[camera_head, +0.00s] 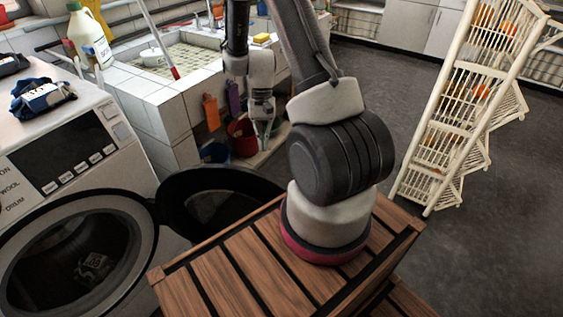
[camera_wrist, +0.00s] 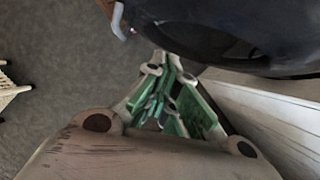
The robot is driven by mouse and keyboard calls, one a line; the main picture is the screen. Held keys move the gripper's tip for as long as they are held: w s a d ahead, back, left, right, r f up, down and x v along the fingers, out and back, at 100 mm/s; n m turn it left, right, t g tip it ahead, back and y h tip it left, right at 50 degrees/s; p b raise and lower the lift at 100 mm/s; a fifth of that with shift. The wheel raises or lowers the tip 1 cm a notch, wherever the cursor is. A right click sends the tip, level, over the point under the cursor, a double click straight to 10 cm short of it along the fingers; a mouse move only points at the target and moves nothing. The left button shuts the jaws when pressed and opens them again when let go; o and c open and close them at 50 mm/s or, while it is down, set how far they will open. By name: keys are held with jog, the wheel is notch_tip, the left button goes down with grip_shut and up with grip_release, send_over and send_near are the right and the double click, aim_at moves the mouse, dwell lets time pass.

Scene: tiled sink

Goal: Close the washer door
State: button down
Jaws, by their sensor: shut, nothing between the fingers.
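The white washer (camera_head: 130,215) stands at the left with its round opening exposed and a dark drum inside. Its black round door (camera_head: 262,185) is swung open to the right of the opening. My gripper (camera_head: 263,135) points down beyond the door, near the sink's base, with its fingers shut and empty. In the wrist view the shut fingers (camera_wrist: 165,75) sit close to a large dark curved rim, which looks like the door (camera_wrist: 270,60). I cannot tell whether they touch it.
The tiled sink (camera_head: 165,85) is behind the washer. A red bucket (camera_head: 243,140) and a blue bucket (camera_head: 214,153) stand by it. A detergent bottle (camera_head: 90,38) and a cloth (camera_head: 42,97) are at the left. A white rack (camera_head: 455,120) stands at the right, with free floor nearby.

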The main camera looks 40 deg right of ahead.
jog(key=s+a+x, duration=0.1)
jog(key=x, duration=1)
jog(key=shift+a+r+m, duration=0.35)
jog(key=shift+r+m, duration=0.05)
jog(key=shift+s, duration=0.15)
